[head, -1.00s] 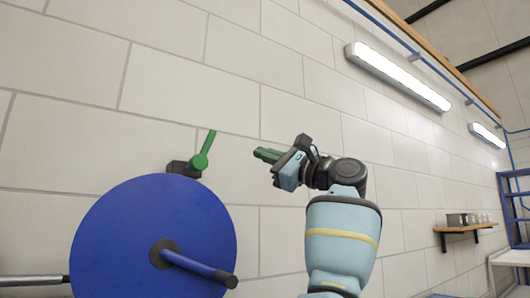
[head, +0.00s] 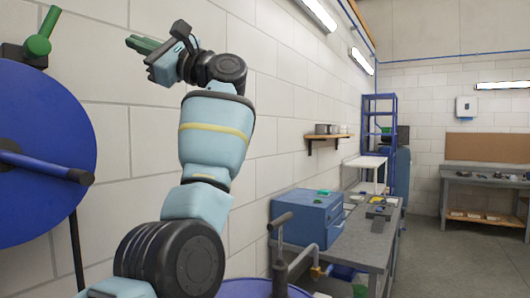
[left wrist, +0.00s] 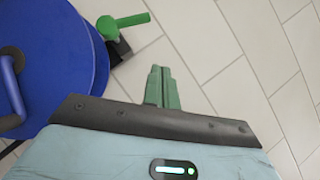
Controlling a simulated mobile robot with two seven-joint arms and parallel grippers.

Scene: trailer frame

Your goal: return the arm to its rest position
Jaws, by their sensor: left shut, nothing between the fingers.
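My left arm is raised in front of the white block wall in the head view. Its gripper (head: 146,45) has green fingers that point left, and they are shut with nothing between them. In the left wrist view the two green fingers (left wrist: 161,88) lie together. A green lever valve (head: 40,44) is on the wall to the left of the gripper, apart from it; it also shows in the left wrist view (left wrist: 112,26). My right gripper is not in view.
A large blue reel (head: 45,130) with a crank handle stands at the left, near my arm. A grey workbench (head: 370,240) carries a blue cabinet (head: 308,222) on the right. A wall shelf (head: 328,138) and blue rack (head: 378,130) stand beyond. Floor (head: 470,260) is clear at the right.

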